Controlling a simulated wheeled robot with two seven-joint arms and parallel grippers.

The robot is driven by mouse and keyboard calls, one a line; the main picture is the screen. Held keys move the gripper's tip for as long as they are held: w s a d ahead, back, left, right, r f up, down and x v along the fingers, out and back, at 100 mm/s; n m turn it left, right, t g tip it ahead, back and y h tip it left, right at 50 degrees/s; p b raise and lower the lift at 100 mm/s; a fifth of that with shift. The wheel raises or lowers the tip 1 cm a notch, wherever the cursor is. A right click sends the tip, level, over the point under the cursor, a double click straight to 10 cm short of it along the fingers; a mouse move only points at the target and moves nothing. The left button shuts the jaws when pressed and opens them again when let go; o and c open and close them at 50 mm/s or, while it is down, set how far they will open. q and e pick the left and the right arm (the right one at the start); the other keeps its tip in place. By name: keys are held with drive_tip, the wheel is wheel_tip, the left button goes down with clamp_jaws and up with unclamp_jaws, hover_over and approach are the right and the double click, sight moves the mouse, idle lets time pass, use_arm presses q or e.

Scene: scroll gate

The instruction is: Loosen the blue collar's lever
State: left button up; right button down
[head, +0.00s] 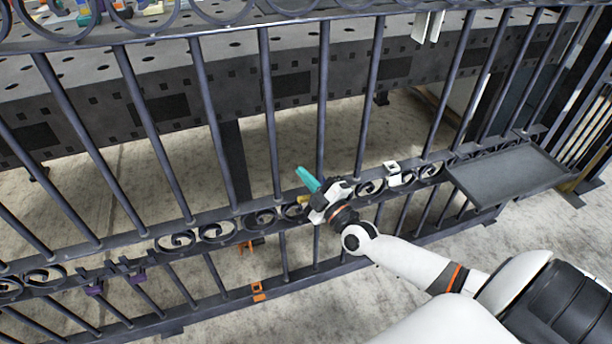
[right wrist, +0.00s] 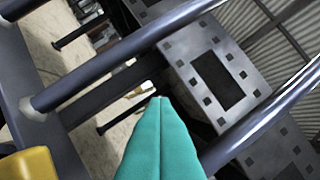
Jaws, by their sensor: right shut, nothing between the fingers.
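I cannot make out a blue collar or its lever in either view. My right gripper (head: 308,179) has teal fingers, pressed together with nothing between them. It is at the scrollwork band of the dark gate (head: 213,120), with its fingers pointing up and left beside an upright bar. In the right wrist view the shut fingers (right wrist: 160,140) point between two bars. A yellow piece (head: 303,199) is just beside the gripper, partly hidden by it, and it also shows at the lower left of the right wrist view (right wrist: 28,165). My left gripper is not in view.
A white clip (head: 395,173) sits on the scroll band right of the gripper, another white piece (head: 428,26) higher up. Orange clips (head: 258,291) and purple clips (head: 94,287) are lower down. A dark tray (head: 510,168) juts out at right. A perforated table (head: 90,80) stands behind.

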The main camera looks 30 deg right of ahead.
idle(0.6)
drive_tip(key=c, duration=1.4)
unclamp_jaws()
drive_tip(key=shift+s, duration=0.1)
